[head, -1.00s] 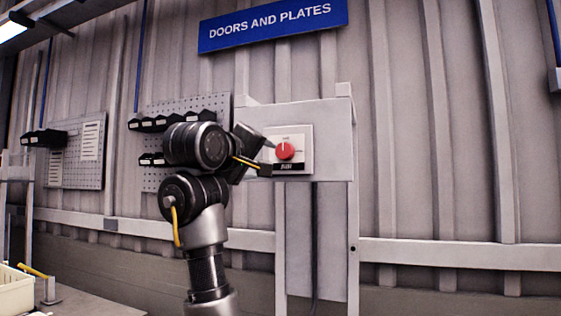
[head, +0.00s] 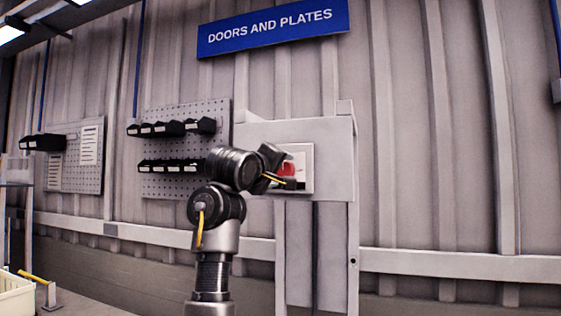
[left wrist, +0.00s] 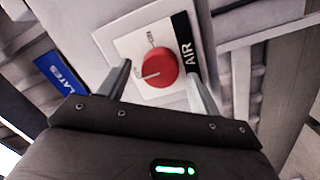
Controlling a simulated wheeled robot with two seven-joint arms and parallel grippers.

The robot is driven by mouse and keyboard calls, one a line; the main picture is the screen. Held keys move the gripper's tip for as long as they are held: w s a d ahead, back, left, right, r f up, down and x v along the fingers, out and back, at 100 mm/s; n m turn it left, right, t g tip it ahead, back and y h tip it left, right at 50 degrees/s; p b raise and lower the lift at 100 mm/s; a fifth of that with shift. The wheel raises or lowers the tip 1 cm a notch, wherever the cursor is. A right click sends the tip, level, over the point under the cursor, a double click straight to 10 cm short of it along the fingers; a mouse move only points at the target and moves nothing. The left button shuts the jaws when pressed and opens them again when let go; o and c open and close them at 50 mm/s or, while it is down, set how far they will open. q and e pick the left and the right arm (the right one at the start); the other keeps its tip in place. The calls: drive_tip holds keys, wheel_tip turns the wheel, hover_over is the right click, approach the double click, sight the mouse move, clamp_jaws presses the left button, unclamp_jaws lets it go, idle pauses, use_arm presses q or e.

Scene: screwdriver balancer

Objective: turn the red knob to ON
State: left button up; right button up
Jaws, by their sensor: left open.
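The red knob (head: 287,169) sits on a pale plate (head: 304,157) on the grey panel. In the head view my left gripper (head: 283,167) is in front of the plate and partly hides the knob. In the left wrist view the round knob (left wrist: 158,67) has a white pointer line toward the picture's left. Small marks beside it are too small to read surely; a black strip reads AIR. My left gripper (left wrist: 158,75) is open, with one finger toward each side of the knob. Contact cannot be told. My right gripper is not in view.
The panel box (head: 332,135) stands out from the corrugated wall under a blue DOORS AND PLATES sign (head: 273,27). Pegboards with black bins (head: 172,128) hang to the left. A pale bin (head: 14,297) is at the lower left. The wall right of the panel is clear.

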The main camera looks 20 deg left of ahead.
use_arm(q)
drive_tip(key=shift+w, duration=0.35)
drive_tip(key=shift+c, duration=0.3)
drive_tip(key=c, duration=0.9)
